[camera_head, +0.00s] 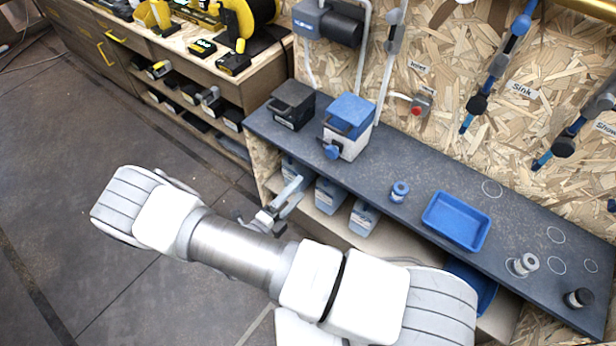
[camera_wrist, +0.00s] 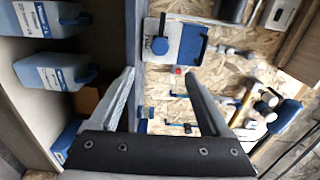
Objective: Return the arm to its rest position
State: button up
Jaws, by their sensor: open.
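My arm stretches across the lower middle of the head view, over the floor in front of the bench. My gripper (camera_head: 292,196) is in front of the lower shelf, below the bench edge. In the wrist view my gripper (camera_wrist: 160,85) shows two fingers spread wide apart with nothing held between them. The fingertips point toward the bench and the chipboard wall.
The dark bench top (camera_head: 440,180) carries a blue tray (camera_head: 456,220), a blue-topped white box (camera_head: 347,127) and a black box (camera_head: 292,104). Grey-blue canisters (camera_head: 330,195) stand on the shelf beneath, close to my gripper. The floor (camera_head: 60,160) at left is clear.

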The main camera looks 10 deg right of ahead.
jog(key=shift+v, duration=0.85)
jog(key=s+d+r+m+g+y+p, duration=0.1)
jog(key=d+r+m+g, duration=0.25)
jog(key=r+m, duration=0.45)
jog(key=s+d+r+m+g+y+p, duration=0.1)
jog(key=d+r+m+g+p, duration=0.15)
jog(key=r+m+g, duration=0.4)
jog(key=s+d+r+m+g+y+p, duration=0.1)
jog(key=d+r+m+g, duration=0.2)
jog(key=r+m, duration=0.7)
jog(key=s+d+r+m+t+y+p, duration=0.1)
jog(key=s+r+m+y, duration=0.4)
jog(key=r+m, duration=0.5)
jog(key=s+d+r+m+t+y+p, duration=0.2)
jog(key=s+r+m+t+y+p, duration=0.1)
jog(key=r+m, duration=0.7)
jog(key=shift+s+r+m+t+y, duration=0.35)
jog(key=shift+s+r+t+y, duration=0.3)
jog(key=shift+s+t+y, duration=0.4)
jog(key=shift+s, duration=0.1)
